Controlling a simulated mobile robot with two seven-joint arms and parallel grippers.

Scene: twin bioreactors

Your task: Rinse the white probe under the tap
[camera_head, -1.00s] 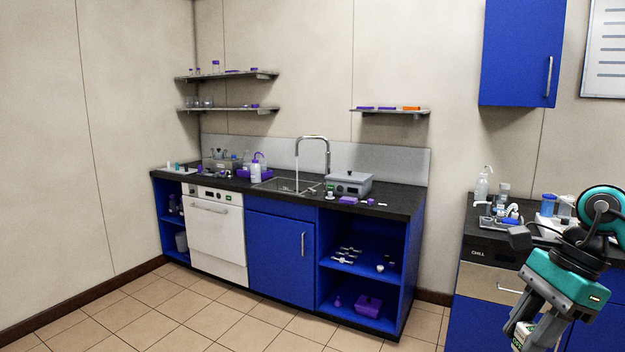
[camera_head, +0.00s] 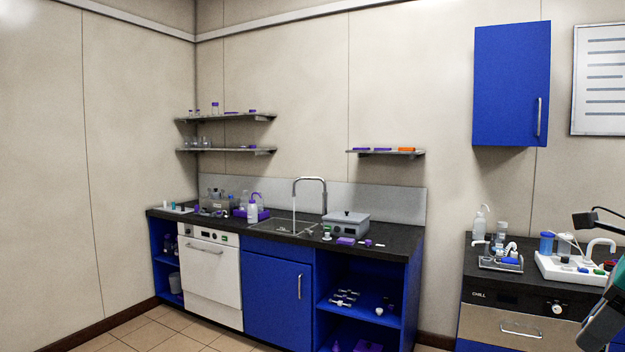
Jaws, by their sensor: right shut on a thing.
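The tap (camera_head: 310,181) is a tall chrome swan-neck. It rises behind the steel sink (camera_head: 277,226) in the dark far counter, with its spout over the basin. My right gripper (camera_head: 605,317) is only partly in view at the lower right edge, far from the tap. Its fingertips and whatever it holds are cut off now. A second earlier it held a white and green thing, and I cannot tell whether that is the white probe. I cannot pick out the white probe elsewhere. My left gripper is out of view.
A grey lidded box (camera_head: 345,224) stands right of the sink, and a wash bottle (camera_head: 252,208) left of it. A white tray (camera_head: 570,268) with coloured caps sits on the right counter (camera_head: 480,287). Open floor (camera_head: 160,335) lies before the white appliance (camera_head: 211,280).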

